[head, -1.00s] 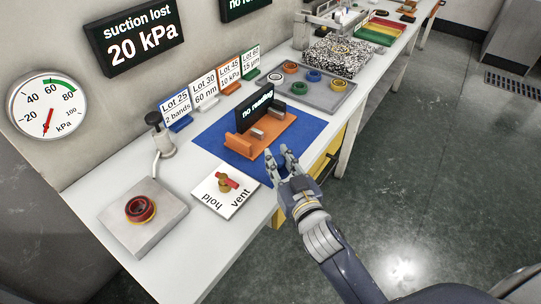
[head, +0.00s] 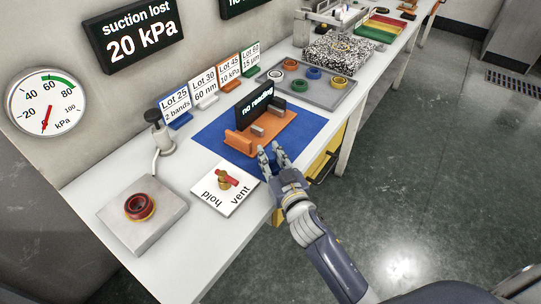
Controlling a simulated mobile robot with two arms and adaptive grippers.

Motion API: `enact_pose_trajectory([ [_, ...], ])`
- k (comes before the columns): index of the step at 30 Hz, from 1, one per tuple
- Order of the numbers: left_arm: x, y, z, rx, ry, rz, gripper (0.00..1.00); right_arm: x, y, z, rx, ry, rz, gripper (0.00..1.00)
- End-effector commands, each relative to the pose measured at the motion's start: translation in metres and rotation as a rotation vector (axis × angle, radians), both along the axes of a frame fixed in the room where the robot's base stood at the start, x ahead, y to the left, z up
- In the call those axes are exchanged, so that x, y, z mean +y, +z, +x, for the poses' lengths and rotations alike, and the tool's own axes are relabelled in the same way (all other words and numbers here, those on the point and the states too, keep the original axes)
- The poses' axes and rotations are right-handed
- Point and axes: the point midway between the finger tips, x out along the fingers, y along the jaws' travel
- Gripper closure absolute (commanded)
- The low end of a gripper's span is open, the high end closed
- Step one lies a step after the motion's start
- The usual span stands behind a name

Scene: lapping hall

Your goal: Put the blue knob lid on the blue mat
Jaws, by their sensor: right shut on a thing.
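The blue mat (head: 213,136) lies flat on the white bench, with an orange fixture on it. My right gripper (head: 270,151) is at the mat's front right edge, beside the fixture. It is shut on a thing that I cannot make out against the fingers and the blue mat. I cannot pick out a blue knob lid for certain. A small round blue piece (head: 314,73) sits on the grey tray further back. My left gripper is not in view.
The orange fixture (head: 240,143) holds small grey blocks and a "no reading" display (head: 257,109). A vent/hold plate (head: 225,190) with a red-handled valve lies in front. A grey block (head: 143,215) bears a red ring. The grey tray (head: 335,97) holds several coloured rings.

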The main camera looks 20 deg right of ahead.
Motion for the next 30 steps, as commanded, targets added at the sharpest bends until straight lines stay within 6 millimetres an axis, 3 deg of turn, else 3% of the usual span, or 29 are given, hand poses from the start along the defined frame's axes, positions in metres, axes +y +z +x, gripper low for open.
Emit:
enact_pose_trajectory([
  [1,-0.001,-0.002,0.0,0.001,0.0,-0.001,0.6,0.0,-0.003,0.0,0.001,0.0,0.001,0.73],
  [3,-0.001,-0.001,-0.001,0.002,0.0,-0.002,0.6,0.0,-0.002,0.0,0.001,0.0,0.001,0.57],
  [4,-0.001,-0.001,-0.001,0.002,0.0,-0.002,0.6,0.0,-0.002,0.0,0.001,0.0,0.001,0.55],
  [16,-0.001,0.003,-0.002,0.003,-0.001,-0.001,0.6,0.0,0.004,0.0,0.001,0.0,-0.001,0.55],
  [20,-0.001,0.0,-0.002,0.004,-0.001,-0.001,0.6,-0.001,0.001,-0.016,0.003,0.0,0.002,0.55],
  [30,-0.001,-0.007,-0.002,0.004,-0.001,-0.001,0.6,-0.006,0.003,-0.08,0.004,-0.001,0.003,0.55],
])
